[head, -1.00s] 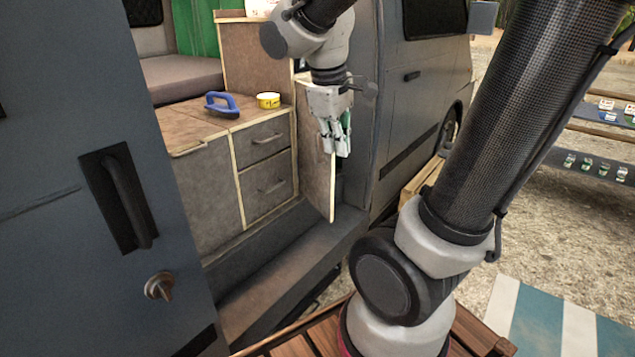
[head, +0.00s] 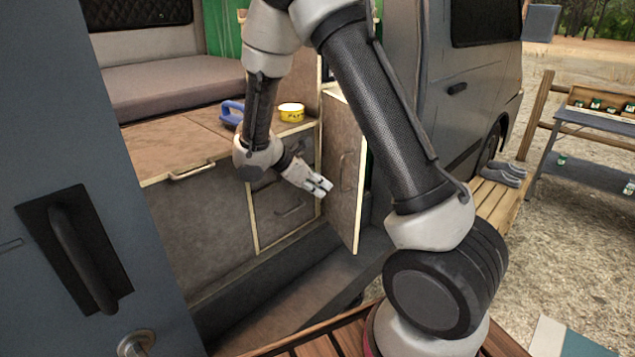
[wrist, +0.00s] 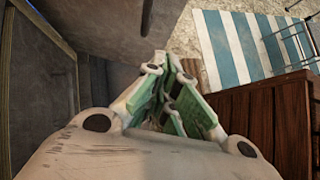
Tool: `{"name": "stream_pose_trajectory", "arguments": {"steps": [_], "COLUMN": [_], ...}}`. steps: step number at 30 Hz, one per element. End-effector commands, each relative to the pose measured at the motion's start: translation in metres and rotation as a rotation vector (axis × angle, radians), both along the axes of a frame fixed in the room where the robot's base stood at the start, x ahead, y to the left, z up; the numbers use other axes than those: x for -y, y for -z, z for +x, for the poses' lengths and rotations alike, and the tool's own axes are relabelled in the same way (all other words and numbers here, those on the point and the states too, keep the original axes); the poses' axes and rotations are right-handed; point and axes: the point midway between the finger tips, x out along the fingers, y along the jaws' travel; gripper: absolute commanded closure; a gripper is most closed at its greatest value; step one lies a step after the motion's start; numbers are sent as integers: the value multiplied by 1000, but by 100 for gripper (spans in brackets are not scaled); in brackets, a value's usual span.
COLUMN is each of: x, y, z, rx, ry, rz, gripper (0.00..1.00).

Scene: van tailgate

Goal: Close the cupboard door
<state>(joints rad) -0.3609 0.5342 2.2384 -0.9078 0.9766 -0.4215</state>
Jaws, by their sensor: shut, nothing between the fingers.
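The cupboard door (head: 338,150) is a brown panel with pale edges and a bar handle. It stands open in the head view, swung out from the right end of the wooden cabinet (head: 200,222). My gripper (head: 325,187) is shut and empty. It is low in front of the drawers, with its fingertips pointing right, close to the door's left side. I cannot tell whether they touch it. In the wrist view the shut green-padded fingers (wrist: 172,100) show beside a brown panel (wrist: 125,25), probably the door.
A blue-handled tool (head: 232,112) and a yellow tape roll (head: 291,112) sit on the countertop. The grey van door (head: 110,130) stands at left. The van sill lies below the cabinet. Shoes rest on a slatted bench (head: 490,195) at right.

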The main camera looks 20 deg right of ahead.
Motion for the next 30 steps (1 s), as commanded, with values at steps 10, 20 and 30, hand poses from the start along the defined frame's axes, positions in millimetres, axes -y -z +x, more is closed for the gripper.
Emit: {"name": "stream_pose_trajectory", "arguments": {"steps": [10,20,30], "x": [55,76,77], "y": [37,36,36], "z": [-3,-3,-2], "rx": [1,1,1], "ry": [5,2,1], "rz": [2,1,1], "gripper": [100,100,100]}}
